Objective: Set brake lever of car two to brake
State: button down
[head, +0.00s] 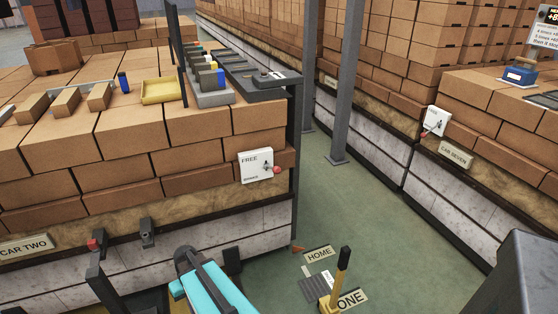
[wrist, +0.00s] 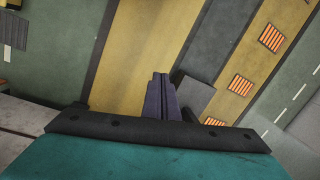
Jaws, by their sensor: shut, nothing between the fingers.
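The brake lever of car two has a red knob (head: 277,170) and sits on a white plate (head: 255,165) on the right end of car two's brick load. The plate reads FREE at the top, with a smaller word below. The knob sticks out at the plate's right side, between the two words' heights; I cannot tell its exact setting. The CAR TWO sign (head: 24,246) is at lower left. My gripper (wrist: 160,77) is shut and empty in the wrist view, over the floor. The lever is not in the wrist view. My teal arm is below the plate in the head view.
A dark post (head: 294,170) stands right of the plate. A green aisle (head: 350,210) lies between car two and car seven, whose sign (head: 455,154) and lever plate (head: 435,121) are at right.

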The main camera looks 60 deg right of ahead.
jog(key=w+d+r+m+t+h, duration=0.1)
jog(key=w+d+r+m+t, duration=0.15)
jog(key=d+r, duration=0.9)
jog(key=w+d+r+m+t+h, duration=0.1)
jog(key=w+d+r+t, duration=0.15)
jog(key=d+r, duration=0.9)
jog(key=s+d+r+h, duration=0.1)
jog(key=s+d+r, duration=0.3)
jog(key=d+r, duration=0.3)
jog(key=s+d+r+m+t+h, duration=0.1)
jog(key=s+d+r, duration=0.3)
jog(key=d+r, duration=0.4)
jog(key=s+d+r+m+t+h+p, duration=0.1)
jog(key=s+d+r, duration=0.3)
jog(key=d, duration=0.9)
notch_tip(320, 180, up, 3)
jog(key=shift+s+r+h, duration=0.2)
jog(key=shift+s+h, duration=0.15)
jog(key=shift+h, duration=0.15)
jog(key=shift+w+f, duration=0.1)
jog(key=x, duration=0.3)
jog(key=p+x, duration=0.1)
jog(key=x, duration=0.3)
jog(key=s+a+f+p+x, duration=0.1)
jog(key=x, duration=0.2)
jog(key=shift+w+f, duration=0.1)
jog(key=shift+f, duration=0.1)
jog(key=shift+s+a+f+p, duration=0.3)
jog(key=shift+a+f+p, duration=0.15)
jog(key=shift+f, duration=0.35)
